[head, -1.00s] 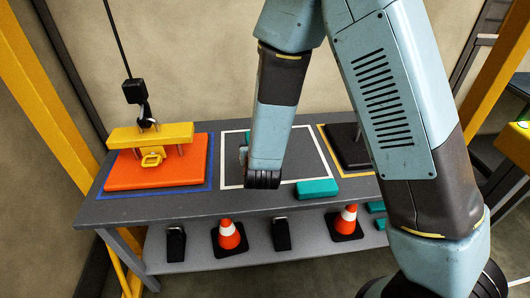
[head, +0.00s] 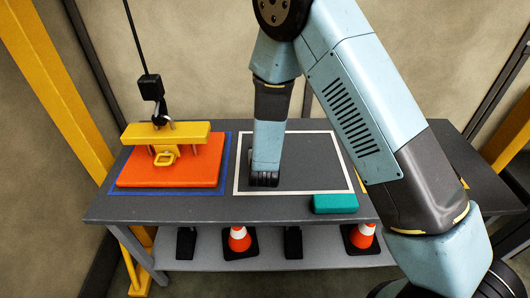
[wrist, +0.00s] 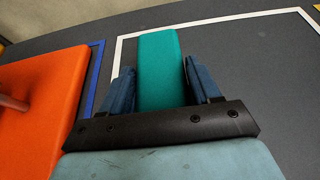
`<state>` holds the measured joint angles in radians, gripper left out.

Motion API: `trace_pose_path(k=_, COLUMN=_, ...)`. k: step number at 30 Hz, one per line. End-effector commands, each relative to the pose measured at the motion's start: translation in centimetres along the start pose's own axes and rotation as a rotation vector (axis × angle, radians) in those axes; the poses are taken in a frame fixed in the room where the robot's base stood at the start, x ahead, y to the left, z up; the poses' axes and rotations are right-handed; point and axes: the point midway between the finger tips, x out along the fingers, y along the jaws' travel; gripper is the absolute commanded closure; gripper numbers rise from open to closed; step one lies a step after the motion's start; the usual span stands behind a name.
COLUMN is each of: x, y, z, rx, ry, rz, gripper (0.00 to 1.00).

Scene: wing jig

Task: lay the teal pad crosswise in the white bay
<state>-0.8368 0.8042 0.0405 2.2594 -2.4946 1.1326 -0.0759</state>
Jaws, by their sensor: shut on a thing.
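My gripper (wrist: 160,70) is shut on a teal pad (wrist: 160,48), with a dark blue finger on each long side. In the wrist view the pad points away from me, its far end close to the white line of the white bay (wrist: 215,20). In the head view my gripper (head: 264,179) is over the left part of the white-outlined bay (head: 300,192), and my arm hides the held pad. I cannot tell whether the pad touches the table. A second teal pad (head: 335,204) lies at the bay's front right corner.
Left of the bay, an orange block (head: 135,180) stands in a blue-outlined bay, under a yellow bar (head: 190,131) on a hanging hook (head: 158,112). It also shows in the wrist view (wrist: 45,95). Cones (head: 239,240) stand on the lower shelf. The bay's right half is clear.

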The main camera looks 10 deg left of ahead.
Motion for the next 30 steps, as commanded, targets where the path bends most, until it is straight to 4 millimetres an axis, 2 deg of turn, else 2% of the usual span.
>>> trace_pose_path(k=11, x=1.8, y=-0.6, z=-3.1, rx=0.003, ry=0.001, rz=-0.010, gripper=0.73)
trace_pose_path(k=21, x=1.9, y=-0.7, z=-3.2, rx=0.005, ry=0.000, rz=-0.011, gripper=0.73)
trace_pose_path(k=22, x=1.9, y=-0.7, z=-3.2, rx=0.005, ry=0.000, rz=-0.011, gripper=0.36)
trace_pose_path(k=30, x=1.9, y=-0.7, z=-3.2, rx=0.005, ry=0.000, rz=-0.011, gripper=0.12)
